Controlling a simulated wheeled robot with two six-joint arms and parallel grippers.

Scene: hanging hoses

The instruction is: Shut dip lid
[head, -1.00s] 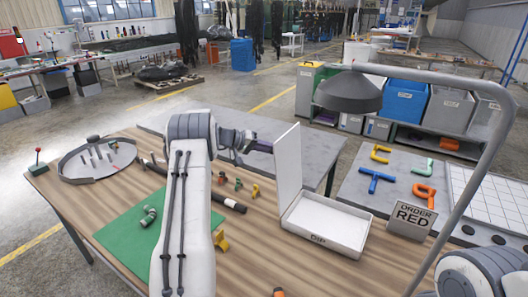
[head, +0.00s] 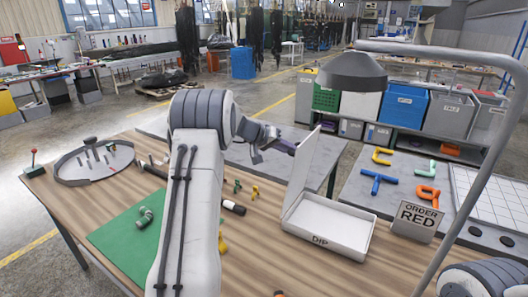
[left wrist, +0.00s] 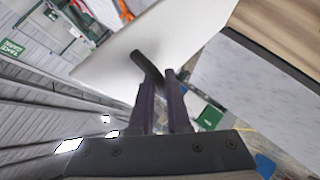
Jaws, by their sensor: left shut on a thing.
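The DIP box (head: 330,243) is a shallow white open tray on the table's right part. Its white lid (head: 309,160) stands up along the tray's left side, leaning right over it. The lid's pale panel (left wrist: 160,45) fills the upper middle of the left wrist view. My left gripper (head: 288,147) is at the lid's outer left face, near its upper part. In the left wrist view its purple fingers (left wrist: 160,88) are shut on a short dark bar (left wrist: 145,65) against the lid. Whether the bar is fixed to the lid is unclear. My right gripper is out of view.
An ORDER RED sign (head: 413,221) stands right of the box. A lamp (head: 352,72) on a curved pole (head: 480,170) hangs above. Small fittings (head: 238,187) and a black tube (head: 233,208) lie left of the box. The tray's inside looks empty.

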